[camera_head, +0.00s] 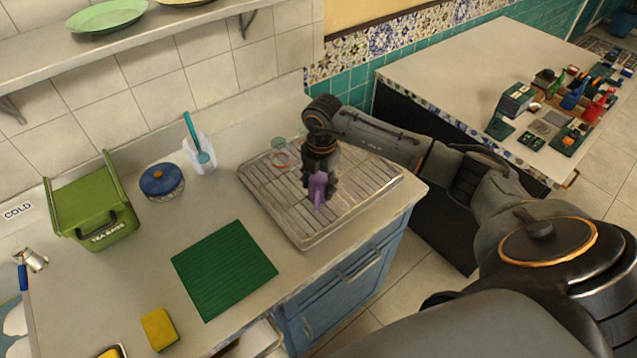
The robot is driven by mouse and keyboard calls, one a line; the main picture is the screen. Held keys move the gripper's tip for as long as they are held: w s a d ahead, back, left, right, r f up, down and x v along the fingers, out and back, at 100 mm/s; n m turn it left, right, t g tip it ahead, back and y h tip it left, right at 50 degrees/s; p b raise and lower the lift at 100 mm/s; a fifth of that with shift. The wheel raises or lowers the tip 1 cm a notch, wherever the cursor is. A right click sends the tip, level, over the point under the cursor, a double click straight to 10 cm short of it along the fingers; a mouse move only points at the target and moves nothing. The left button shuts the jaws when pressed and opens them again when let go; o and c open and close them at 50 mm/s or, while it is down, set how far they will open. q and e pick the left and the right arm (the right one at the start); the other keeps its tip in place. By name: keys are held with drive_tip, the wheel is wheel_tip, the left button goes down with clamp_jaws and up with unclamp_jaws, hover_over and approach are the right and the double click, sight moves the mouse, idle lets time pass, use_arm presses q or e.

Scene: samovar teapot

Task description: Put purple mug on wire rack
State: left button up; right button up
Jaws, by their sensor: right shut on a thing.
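The purple mug (318,190) is under my right gripper (317,177), which is shut on it from above. The gripper hides much of the mug. Both are over the middle of the wire rack (277,200), a metal slatted tray at the right end of the counter. I cannot tell whether the mug touches the slats. My left gripper is not in view.
A small clear glass (280,158) with a reddish ring stands at the rack's back left. A green mat (223,268), blue-lidded pot (162,181), white holder (200,154) with a teal utensil, and green tea-bags box (92,207) are to the left. A shelf (160,40) runs above.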

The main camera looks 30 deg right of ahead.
sight(321, 180)
drive_tip(key=o, duration=1.2)
drive_tip(key=shift+r, duration=0.45)
drive_tip(key=r+b, duration=0.1)
drive_tip(key=r, duration=0.4)
drive_tip(key=r+b, duration=0.2)
drive_tip(key=r, duration=0.3)
drive_tip(key=shift+s+d+r, duration=0.15)
drive_tip(key=shift+s+r, duration=0.05)
drive_tip(key=shift+r, duration=0.5)
